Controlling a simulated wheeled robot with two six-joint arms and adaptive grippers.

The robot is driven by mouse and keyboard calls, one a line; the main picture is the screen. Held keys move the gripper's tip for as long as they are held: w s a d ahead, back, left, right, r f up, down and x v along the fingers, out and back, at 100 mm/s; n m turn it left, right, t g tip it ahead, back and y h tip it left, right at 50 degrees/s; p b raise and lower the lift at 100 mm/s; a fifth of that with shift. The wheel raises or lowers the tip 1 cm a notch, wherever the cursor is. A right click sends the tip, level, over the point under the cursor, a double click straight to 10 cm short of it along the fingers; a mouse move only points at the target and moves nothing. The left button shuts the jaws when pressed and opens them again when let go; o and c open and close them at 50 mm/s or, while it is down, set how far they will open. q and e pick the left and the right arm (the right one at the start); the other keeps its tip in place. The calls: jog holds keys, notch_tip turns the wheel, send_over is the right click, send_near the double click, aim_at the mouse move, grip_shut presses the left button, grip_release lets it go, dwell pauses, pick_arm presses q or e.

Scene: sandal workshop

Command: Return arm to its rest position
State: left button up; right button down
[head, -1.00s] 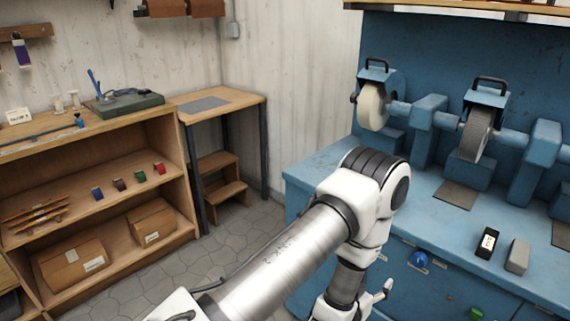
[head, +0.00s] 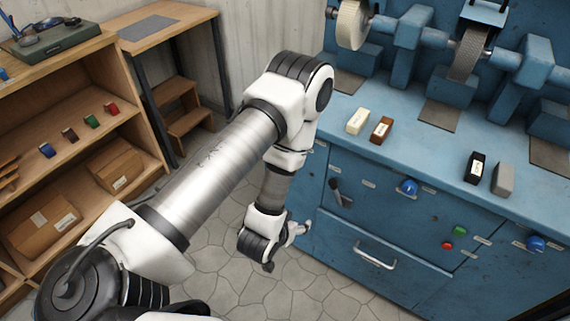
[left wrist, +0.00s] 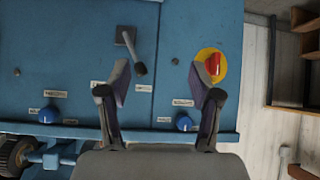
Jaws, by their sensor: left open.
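My left arm (head: 215,165) reaches in from the lower left, bends at its elbow in front of the blue bench, and hangs down. My left gripper (head: 301,230) is over the floor in front of the cabinet and points toward it. In the left wrist view my left gripper (left wrist: 163,85) has its two fingers spread with nothing between them. My right gripper is not in view.
The blue bench (head: 335,115) carries grinding wheels (head: 352,25) and white, brown, black and grey blocks. Its front has knobs and a drawer handle (head: 374,255). A wooden shelf (head: 150,135) with boxes stands at the left. Bare stone floor (head: 290,285) lies below the gripper.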

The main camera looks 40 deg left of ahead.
pick_arm(q)
jog(key=shift+d, duration=0.1)
dwell(0.3)
jog(key=s+d+f+m+g+p, duration=0.1)
jog(key=s+f+g, duration=0.1)
jog(key=s+g, duration=0.3)
jog(key=s+d+f+m+g+h+p, duration=0.1)
jog(key=s+g, duration=0.3)
jog(key=s, duration=0.9)
jog(key=shift+s+d+f+g+h, duration=0.3)
jog(key=shift+d+f+g, duration=0.15)
jog(key=shift+f, duration=0.25)
